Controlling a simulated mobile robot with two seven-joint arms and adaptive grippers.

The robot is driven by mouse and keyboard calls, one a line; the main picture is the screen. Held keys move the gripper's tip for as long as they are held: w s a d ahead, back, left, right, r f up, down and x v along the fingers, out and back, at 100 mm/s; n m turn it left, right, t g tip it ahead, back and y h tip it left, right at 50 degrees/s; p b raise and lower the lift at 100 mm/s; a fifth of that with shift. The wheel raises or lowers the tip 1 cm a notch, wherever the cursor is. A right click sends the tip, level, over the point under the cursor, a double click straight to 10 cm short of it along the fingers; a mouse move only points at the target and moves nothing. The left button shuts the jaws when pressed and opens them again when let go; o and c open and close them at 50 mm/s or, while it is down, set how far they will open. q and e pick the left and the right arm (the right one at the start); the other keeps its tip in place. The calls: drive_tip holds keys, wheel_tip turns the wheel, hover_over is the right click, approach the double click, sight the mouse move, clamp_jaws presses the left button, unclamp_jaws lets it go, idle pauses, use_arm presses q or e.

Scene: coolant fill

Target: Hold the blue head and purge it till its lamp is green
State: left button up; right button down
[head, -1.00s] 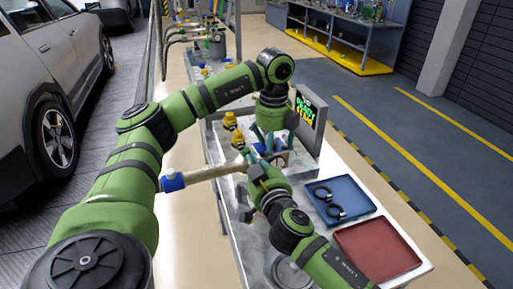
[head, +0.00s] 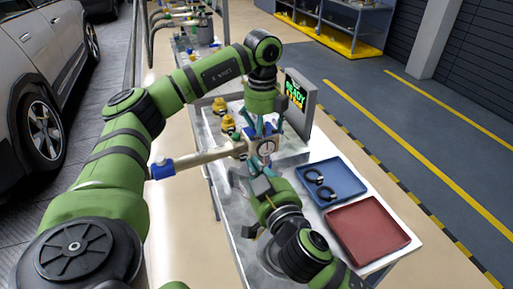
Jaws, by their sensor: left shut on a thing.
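My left gripper (head: 263,128) reaches down from above at the fixture beside the screen. It is shut on the blue head (head: 270,128), which its fingers partly cover. A white round gauge face (head: 266,147) shows just below the fingers. My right gripper (head: 258,167) is just below and in front of the gauge, pointing up towards it. Its fingertips overlap the fixture in the view, so I cannot tell whether they touch it or how far apart they are. I cannot make out the head's lamp. The screen (head: 296,92) behind shows green "READY" text above a yellow-orange line.
Two yellow fittings (head: 228,123) stand at left. A blue tray (head: 349,184) with black rings and an empty red tray (head: 368,231) lie at right.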

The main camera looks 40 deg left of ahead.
use_arm(q)
drive_tip(key=shift+s+f, duration=0.2)
drive_tip(key=shift+f, duration=0.3)
drive_tip(key=o, duration=1.6)
drive_tip(key=shift+c, duration=0.2)
drive_tip(key=shift+w+a, duration=0.1)
drive_tip(key=shift+w, duration=0.05)
use_arm(e)
drive_tip(key=shift+w+f, duration=0.1)
use_arm(q)
drive_tip(key=r, duration=0.5)
drive_tip(key=shift+w+a+r, duration=0.15)
drive_tip(key=shift+w+r, duration=0.1)
drive_tip(key=shift+w, duration=0.05)
drive_tip(key=r, duration=0.5)
drive_tip(key=shift+s+d+r, duration=0.25)
drive_tip(key=shift+s+d, duration=0.05)
drive_tip(key=shift+w+a+r, duration=0.1)
drive_tip(key=shift+a+r, duration=0.05)
drive_tip(key=shift+r, duration=0.5)
use_arm(e)
drive_tip(key=shift+w+a, duration=0.15)
drive_tip(key=shift+a, duration=0.1)
use_arm(q)
drive_tip(key=shift+r, duration=0.1)
